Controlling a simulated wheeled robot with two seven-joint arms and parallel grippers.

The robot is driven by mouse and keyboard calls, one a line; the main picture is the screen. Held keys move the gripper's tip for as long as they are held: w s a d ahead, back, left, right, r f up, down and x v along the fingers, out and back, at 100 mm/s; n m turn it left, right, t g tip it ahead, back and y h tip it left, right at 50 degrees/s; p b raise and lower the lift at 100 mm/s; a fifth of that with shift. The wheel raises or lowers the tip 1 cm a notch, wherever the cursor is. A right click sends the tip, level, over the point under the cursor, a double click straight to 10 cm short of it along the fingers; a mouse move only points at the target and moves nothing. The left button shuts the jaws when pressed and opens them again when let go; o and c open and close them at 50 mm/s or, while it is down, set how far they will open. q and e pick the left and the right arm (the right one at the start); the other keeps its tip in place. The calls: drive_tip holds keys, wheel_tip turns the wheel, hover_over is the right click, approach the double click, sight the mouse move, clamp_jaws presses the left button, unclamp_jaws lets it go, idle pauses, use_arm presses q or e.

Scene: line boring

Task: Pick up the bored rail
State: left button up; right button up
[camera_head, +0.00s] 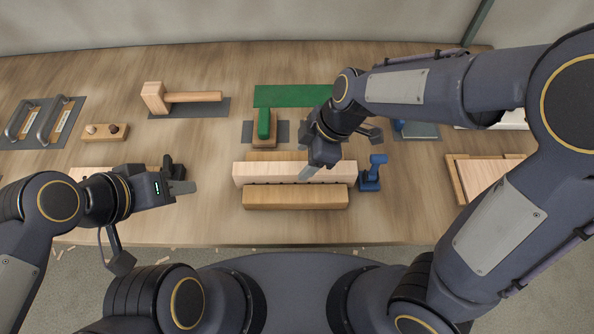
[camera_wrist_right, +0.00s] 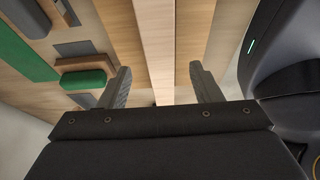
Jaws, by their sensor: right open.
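The pale rail (camera_head: 255,172) lies left to right near the middle of the bench, with small dark marks along its front edge. A browner wooden block (camera_head: 295,198) lies in front of it and another wooden strip (camera_head: 275,156) behind it. My right gripper (camera_head: 318,168) is over the right half of the rail, hiding part of it. In the right wrist view its open fingers (camera_wrist_right: 161,80) stand on either side of the pale rail (camera_wrist_right: 168,40); contact cannot be told. My left gripper (camera_head: 180,178) is left of the rail, apart from it; its finger gap is unclear.
A blue tool (camera_head: 371,174) stands just right of the rail. A green-topped block (camera_head: 264,125) and a green mat (camera_head: 285,96) lie behind. A mallet (camera_head: 180,97), handled tools (camera_head: 45,122) and a small wooden block (camera_head: 105,132) are left. Wooden boards (camera_head: 485,175) lie right.

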sight(298, 168)
drive_tip(key=x, duration=0.5)
drive_tip(key=shift+f, duration=0.25)
drive_tip(key=shift+c, duration=0.5)
drive_tip(key=shift+r, duration=0.1)
clamp_jaws()
